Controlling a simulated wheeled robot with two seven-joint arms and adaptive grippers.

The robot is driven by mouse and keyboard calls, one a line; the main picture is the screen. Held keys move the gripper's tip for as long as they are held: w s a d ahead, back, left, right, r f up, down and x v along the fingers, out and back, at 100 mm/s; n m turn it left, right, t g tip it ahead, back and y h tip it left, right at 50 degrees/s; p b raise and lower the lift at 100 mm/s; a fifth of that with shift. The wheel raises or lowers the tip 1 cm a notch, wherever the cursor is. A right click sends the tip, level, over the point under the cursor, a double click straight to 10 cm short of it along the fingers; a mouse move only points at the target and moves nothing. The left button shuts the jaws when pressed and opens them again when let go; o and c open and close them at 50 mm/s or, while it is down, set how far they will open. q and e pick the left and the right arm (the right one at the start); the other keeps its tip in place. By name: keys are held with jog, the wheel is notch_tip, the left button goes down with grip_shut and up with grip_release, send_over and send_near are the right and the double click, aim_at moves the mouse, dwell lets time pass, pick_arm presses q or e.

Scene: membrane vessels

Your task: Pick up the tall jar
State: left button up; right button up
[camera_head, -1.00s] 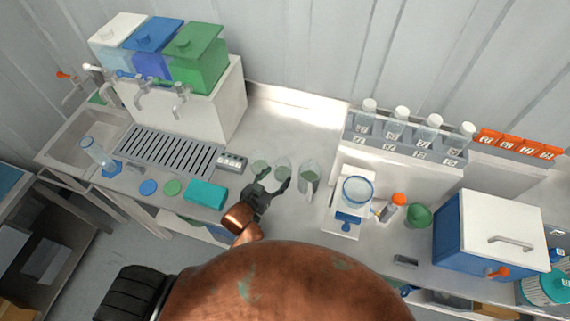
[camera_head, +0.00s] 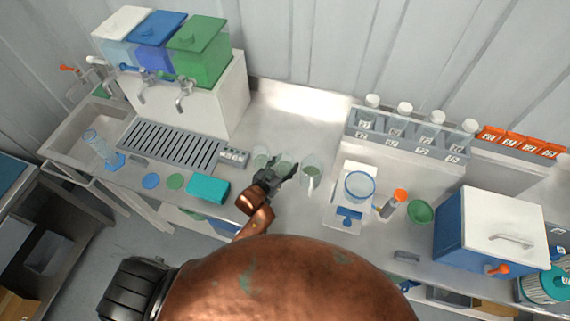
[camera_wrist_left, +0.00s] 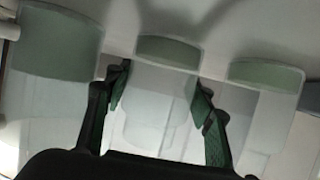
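Three clear vessels with greenish contents stand in a row on the counter: a left one (camera_head: 260,160), a middle one (camera_head: 285,165) and a right one (camera_head: 312,169). I cannot tell for sure which is the tall jar. My left gripper (camera_head: 282,174) reaches the row, its fingers open around the middle vessel. In the left wrist view, the middle vessel (camera_wrist_left: 166,75) shows between the open fingers of the gripper (camera_wrist_left: 160,95), with a vessel on its left (camera_wrist_left: 55,45) and another on its right (camera_wrist_left: 265,85). Contact is not clear. My right gripper is not in view.
A teal box (camera_head: 208,190) and flat blue (camera_head: 151,181) and green (camera_head: 175,181) discs lie left of the gripper. A white device with a blue-rimmed dish (camera_head: 358,187) stands to the right. A bottle rack (camera_head: 405,150) is behind it. Bare counter lies behind the vessels.

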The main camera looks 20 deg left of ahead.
aim_at(283, 162)
pick_arm(q)
jog(key=c, duration=0.5)
jog(key=shift+r, duration=0.1)
jog(key=shift+c, duration=0.2)
jog(key=shift+r, duration=0.2)
notch_tip(283, 162, up, 2)
jog(key=shift+r, duration=0.1)
jog(key=s+r, duration=0.1)
jog(key=r, duration=0.1)
jog(key=s+r, duration=0.3)
jog(key=shift+s+d+r, duration=0.2)
jog(key=shift+s+r, duration=0.05)
jog(key=shift+r, duration=0.15)
jog(key=s+d+r, duration=0.1)
jog(key=s+r, duration=0.3)
jog(key=s, duration=0.5)
jog(key=shift+s+r, duration=0.2)
jog(key=shift+s, duration=0.05)
